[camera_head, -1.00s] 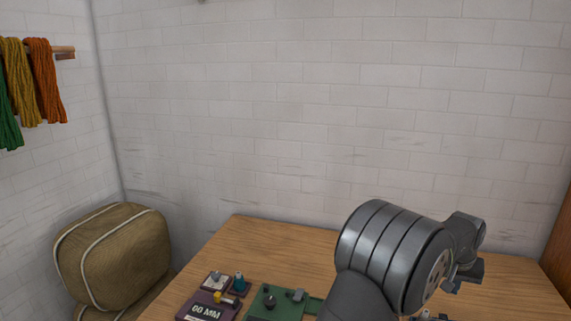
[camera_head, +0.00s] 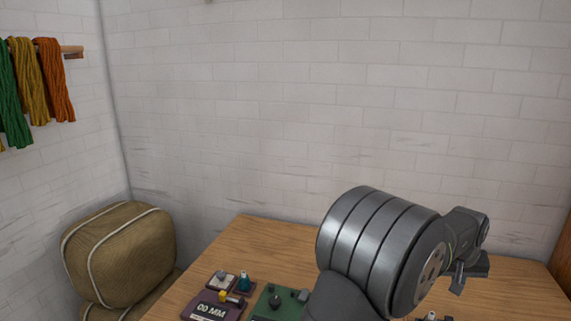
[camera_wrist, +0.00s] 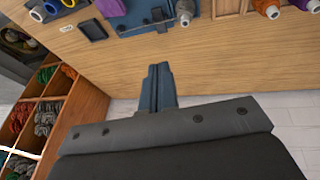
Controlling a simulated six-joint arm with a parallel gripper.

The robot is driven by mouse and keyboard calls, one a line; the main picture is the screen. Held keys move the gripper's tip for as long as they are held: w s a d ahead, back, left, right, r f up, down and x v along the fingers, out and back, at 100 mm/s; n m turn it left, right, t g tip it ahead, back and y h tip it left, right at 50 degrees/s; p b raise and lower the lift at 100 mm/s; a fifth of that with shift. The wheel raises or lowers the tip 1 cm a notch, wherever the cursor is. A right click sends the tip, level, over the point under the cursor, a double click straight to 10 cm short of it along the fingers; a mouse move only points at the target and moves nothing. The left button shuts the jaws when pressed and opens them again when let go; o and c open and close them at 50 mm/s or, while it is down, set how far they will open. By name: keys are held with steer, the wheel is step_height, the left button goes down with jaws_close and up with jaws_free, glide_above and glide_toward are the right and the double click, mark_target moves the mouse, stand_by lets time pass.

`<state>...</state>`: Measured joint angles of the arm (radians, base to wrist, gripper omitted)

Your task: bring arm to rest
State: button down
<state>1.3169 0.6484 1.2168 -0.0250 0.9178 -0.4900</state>
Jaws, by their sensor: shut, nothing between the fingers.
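My arm (camera_head: 375,250) is raised over the right part of the wooden table (camera_head: 232,245) in the head view. My gripper (camera_head: 470,278) shows small beyond the big wrist joint, partly hidden by the arm. In the wrist view my gripper (camera_wrist: 160,70) is shut and empty, its two fingers side by side. The table top (camera_wrist: 110,65) lies behind the fingers, and I cannot tell how far apart they are.
A device marked "00 MM" (camera_head: 211,309) and a green board (camera_head: 268,307) lie on the table. A tan bale (camera_head: 120,255) stands left; skeins (camera_head: 30,85) hang on the wall. The wrist view shows a shelf of yarn (camera_wrist: 60,100) and thread cones (camera_wrist: 268,9).

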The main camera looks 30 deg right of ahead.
steer(key=shift+m+t, duration=0.4)
steer(key=shift+m, duration=0.1)
steer(key=shift+s+a+r, duration=0.35)
steer(key=shift+a+r, duration=0.2)
steer(key=shift+r, duration=0.1)
steer(key=shift+s+a+r, duration=0.3)
steer(key=shift+a+r, duration=0.2)
steer(key=shift+r, duration=0.15)
steer(key=shift+s+a+r, duration=0.35)
steer(key=shift+a+r, duration=0.2)
steer(key=shift+r, duration=0.1)
